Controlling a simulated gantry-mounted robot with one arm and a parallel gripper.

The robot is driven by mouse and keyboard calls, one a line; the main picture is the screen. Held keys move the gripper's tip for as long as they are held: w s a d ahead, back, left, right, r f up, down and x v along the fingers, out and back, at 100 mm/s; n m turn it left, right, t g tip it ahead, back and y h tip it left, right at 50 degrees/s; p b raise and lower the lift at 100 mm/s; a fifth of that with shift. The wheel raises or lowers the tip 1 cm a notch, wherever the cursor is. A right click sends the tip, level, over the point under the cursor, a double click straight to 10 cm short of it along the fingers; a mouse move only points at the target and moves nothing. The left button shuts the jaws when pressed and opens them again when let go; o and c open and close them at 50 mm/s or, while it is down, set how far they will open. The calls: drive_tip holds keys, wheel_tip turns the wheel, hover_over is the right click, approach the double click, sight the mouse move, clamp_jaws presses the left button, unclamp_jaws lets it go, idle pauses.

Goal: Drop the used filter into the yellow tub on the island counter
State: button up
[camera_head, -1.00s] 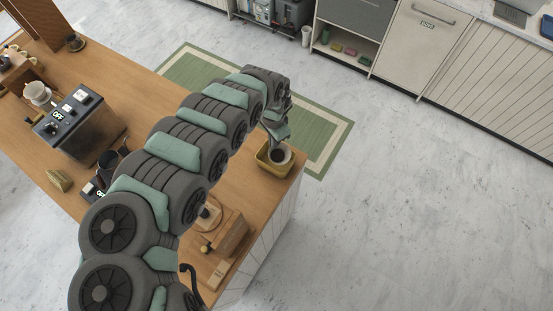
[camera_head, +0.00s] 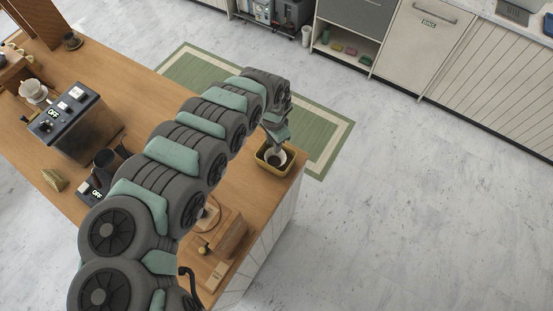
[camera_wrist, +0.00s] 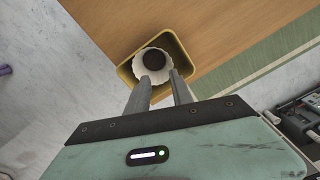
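The used filter (camera_wrist: 139,68) is a white fluted paper cup with dark grounds inside. It shows over or in the yellow tub (camera_wrist: 184,45) in the wrist view, and in the head view (camera_head: 280,158). The tub (camera_head: 287,172) stands at the island counter's corner. My gripper (camera_wrist: 160,74) points down over the tub. Its two fingers are a small gap apart, with their tips at the filter's near rim. I cannot tell whether they pinch the rim or whether the filter rests on the tub's floor.
The wooden island counter (camera_head: 135,87) carries a black machine (camera_head: 75,120), a white dripper (camera_head: 34,91) and a wooden box (camera_head: 230,235). A green mat (camera_head: 325,130) lies on the floor beside the tub's corner. The counter around the tub is mostly clear.

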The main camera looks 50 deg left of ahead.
wheel_tip(320, 180, up, 11)
drive_tip(key=p, duration=0.2)
idle(0.4)
drive_tip(key=shift+f, duration=0.1)
idle(0.3)
